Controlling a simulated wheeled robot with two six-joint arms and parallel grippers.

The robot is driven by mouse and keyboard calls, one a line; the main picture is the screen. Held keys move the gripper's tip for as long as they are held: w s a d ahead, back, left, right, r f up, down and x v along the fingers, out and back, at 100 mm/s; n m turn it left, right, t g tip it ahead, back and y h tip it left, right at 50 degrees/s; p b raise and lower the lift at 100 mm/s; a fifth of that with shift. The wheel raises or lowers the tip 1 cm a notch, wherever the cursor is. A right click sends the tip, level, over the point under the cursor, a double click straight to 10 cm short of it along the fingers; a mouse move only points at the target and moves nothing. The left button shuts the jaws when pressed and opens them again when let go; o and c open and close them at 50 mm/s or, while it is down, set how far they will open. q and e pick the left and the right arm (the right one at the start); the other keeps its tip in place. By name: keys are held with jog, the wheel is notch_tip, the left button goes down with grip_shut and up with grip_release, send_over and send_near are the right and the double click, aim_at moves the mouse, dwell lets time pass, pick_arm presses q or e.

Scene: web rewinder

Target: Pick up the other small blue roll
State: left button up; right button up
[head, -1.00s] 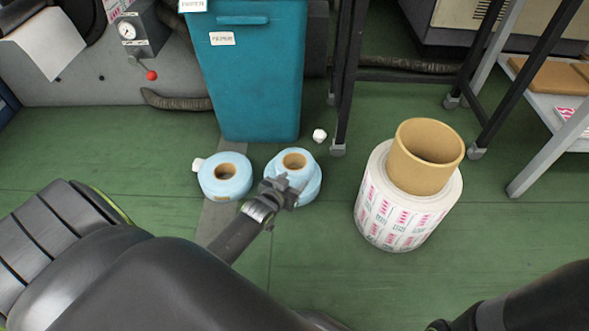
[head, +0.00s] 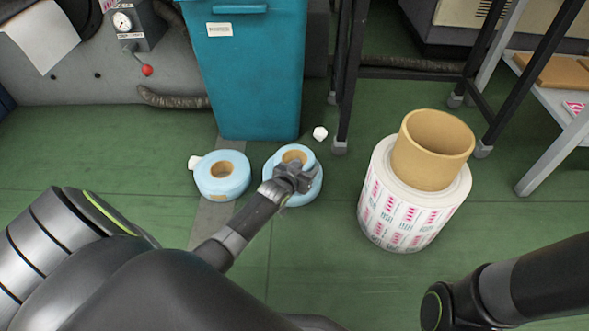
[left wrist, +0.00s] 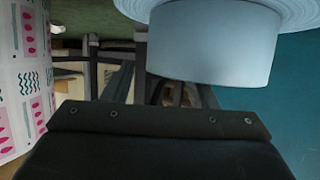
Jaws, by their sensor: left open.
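The left blue roll (head: 222,176) is clear of my grippers. In the left wrist view a light blue roll (left wrist: 210,48) fills the top centre, close in front of the gripper. I cannot tell whether the fingers touch it. My right arm shows at the lower right, but its gripper is out of view.
The teal bin (head: 255,75) stands behind the rolls. A large printed white roll (head: 405,218) with a cardboard core (head: 432,150) stands to their right. A small white crumpled piece (head: 320,133) lies near a black rack leg.

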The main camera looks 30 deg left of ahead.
pick_arm(q)
jog(key=shift+w+f, duration=0.1)
jog(key=shift+w, duration=0.15)
jog(key=shift+f, duration=0.1)
grip_shut()
